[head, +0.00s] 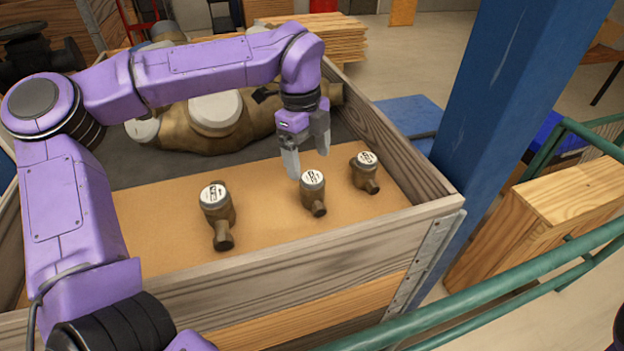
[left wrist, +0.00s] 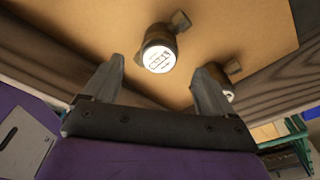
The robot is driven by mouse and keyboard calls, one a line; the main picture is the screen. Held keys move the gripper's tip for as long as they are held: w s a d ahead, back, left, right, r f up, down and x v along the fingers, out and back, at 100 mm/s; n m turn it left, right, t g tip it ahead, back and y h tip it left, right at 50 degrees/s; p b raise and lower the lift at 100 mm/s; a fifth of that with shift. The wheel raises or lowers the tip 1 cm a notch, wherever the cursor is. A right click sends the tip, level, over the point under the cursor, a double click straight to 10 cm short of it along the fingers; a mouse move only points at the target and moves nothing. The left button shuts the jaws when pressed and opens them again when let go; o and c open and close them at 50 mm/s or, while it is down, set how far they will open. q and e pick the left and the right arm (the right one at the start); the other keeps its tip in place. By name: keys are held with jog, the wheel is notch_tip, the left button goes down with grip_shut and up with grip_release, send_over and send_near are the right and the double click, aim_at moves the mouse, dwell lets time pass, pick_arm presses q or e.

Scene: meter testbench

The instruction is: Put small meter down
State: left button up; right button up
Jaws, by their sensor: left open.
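Three small brass meters with white dials are on the brown board in the wooden crate: a left one (head: 217,212), a middle one (head: 313,192) and a right one (head: 366,172). My left gripper (head: 306,162) is open and empty, its fingers pointing down just behind the middle meter. In the left wrist view, one meter (left wrist: 159,48) shows beyond the gap between the open fingertips (left wrist: 160,75), apart from them. Another meter (left wrist: 224,82) is partly hidden behind the right finger. My right gripper is not in view.
A large brass meter (head: 215,112) lies farther back in the crate, on a dark surface. The crate's wooden walls (head: 310,250) surround the board. A blue post (head: 510,90) and green railing (head: 540,270) stand to the right.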

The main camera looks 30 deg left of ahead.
pick_arm(q)
jog(key=shift+a+r, duration=0.2)
jog(key=shift+r, duration=1.75)
